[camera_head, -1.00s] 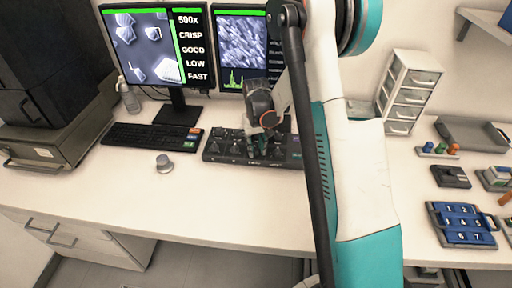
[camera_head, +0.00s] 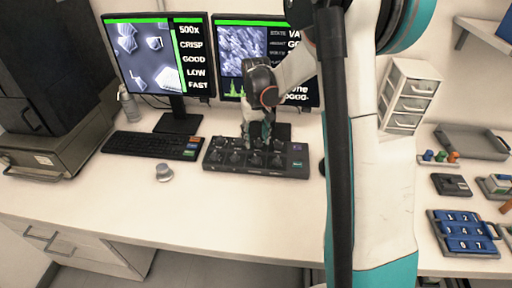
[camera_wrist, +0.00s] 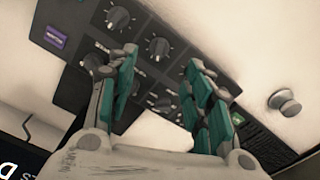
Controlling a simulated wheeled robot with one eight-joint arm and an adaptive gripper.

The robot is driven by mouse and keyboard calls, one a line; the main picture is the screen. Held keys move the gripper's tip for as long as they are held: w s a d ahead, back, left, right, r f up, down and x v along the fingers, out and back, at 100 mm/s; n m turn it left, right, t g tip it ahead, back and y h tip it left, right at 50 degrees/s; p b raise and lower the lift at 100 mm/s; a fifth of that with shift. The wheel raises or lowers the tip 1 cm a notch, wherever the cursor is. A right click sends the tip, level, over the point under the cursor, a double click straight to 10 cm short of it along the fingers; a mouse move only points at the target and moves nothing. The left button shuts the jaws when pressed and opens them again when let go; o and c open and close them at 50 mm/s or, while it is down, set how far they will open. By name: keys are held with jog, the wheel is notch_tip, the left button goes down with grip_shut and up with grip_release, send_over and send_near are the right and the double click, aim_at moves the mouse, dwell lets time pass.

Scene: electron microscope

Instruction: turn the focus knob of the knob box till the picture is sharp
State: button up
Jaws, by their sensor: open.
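The dark knob box (camera_head: 240,171) lies on the desk in front of the monitors, with several black knobs in rows on its top. My gripper (camera_head: 257,138) is over its back part. In the wrist view my gripper (camera_wrist: 162,65) is open, its two teal-padded fingers apart above the box panel (camera_wrist: 75,82). A knob (camera_wrist: 158,47) shows between and beyond the fingertips, and another knob (camera_wrist: 95,62) is beside the left finger. Nothing is gripped. The knob labels are too small to tell which is focus. The left monitor (camera_head: 150,52) shows grey crystal shapes beside "500x CRISP GOOD LOW FAST".
The right monitor (camera_head: 241,47) shows a textured grey picture and a green graph, partly hidden by my arm. A keyboard (camera_head: 152,146) lies left of the box. A small grey knob-like piece (camera_head: 164,172) stands on the desk. A blue numbered tray (camera_head: 466,230) is at right.

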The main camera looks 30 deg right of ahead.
jog(key=shift+r, duration=1.25)
dwell(0.4)
jog(key=s+a+r+n+t, duration=0.1)
jog(key=s+a+r+t, duration=0.15)
jog(key=s+r, duration=0.3)
jog(key=s+a+r+t, duration=0.1)
jog(key=s+a+r, duration=0.3)
jog(key=s+r, duration=0.15)
jog(key=s+a+r+n+t, duration=0.1)
jog(key=s+a+t, duration=0.2)
jog(key=s, duration=1.1)
jog(key=shift+a+r+t, duration=0.35)
jog(key=shift+a, duration=1.2)
jog(key=shift+c, duration=0.5)
